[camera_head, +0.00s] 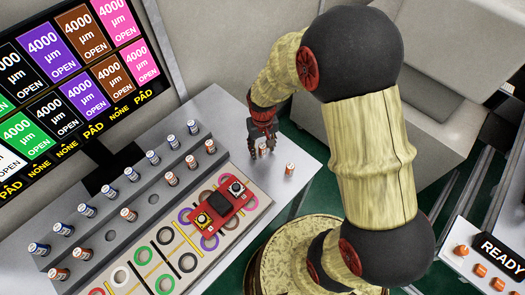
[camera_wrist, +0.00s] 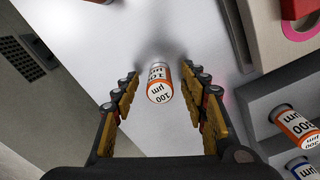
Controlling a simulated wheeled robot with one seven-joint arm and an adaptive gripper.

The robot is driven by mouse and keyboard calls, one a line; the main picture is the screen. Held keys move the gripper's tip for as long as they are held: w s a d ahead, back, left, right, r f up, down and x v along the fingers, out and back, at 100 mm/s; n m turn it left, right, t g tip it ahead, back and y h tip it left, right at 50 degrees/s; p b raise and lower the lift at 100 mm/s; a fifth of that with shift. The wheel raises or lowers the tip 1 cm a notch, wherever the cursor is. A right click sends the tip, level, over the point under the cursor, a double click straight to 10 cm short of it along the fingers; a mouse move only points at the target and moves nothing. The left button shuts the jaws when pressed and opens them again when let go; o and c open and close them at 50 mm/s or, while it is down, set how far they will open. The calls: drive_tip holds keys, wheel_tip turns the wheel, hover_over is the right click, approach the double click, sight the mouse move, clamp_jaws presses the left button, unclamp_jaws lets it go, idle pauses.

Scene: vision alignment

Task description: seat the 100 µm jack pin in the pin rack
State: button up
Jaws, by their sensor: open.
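The 100 µm jack pin (camera_wrist: 158,83) is a small white cylinder with an orange band and black print. In the wrist view it stands on the pale tabletop (camera_wrist: 140,30) between my fingers, with a gap on each side. My gripper (camera_wrist: 162,97) is open around it, not touching. In the head view my gripper (camera_head: 263,136) points down beside the right end of the pin rack, over an orange-and-white pin (camera_head: 263,151). A second such pin (camera_head: 290,169) stands nearby to the lower right. The grey stepped pin rack (camera_head: 160,198) holds several blue-banded and orange-banded pins.
A board with coloured rings (camera_head: 140,254) lies in front of the rack, with a red block (camera_head: 220,209) on it. A screen with coloured tiles (camera_head: 70,75) stands behind. A READY panel (camera_head: 492,255) is at right.

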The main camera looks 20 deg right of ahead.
drive_tip(key=shift+r, duration=0.1)
drive_tip(key=shift+c, duration=0.3)
clamp_jaws()
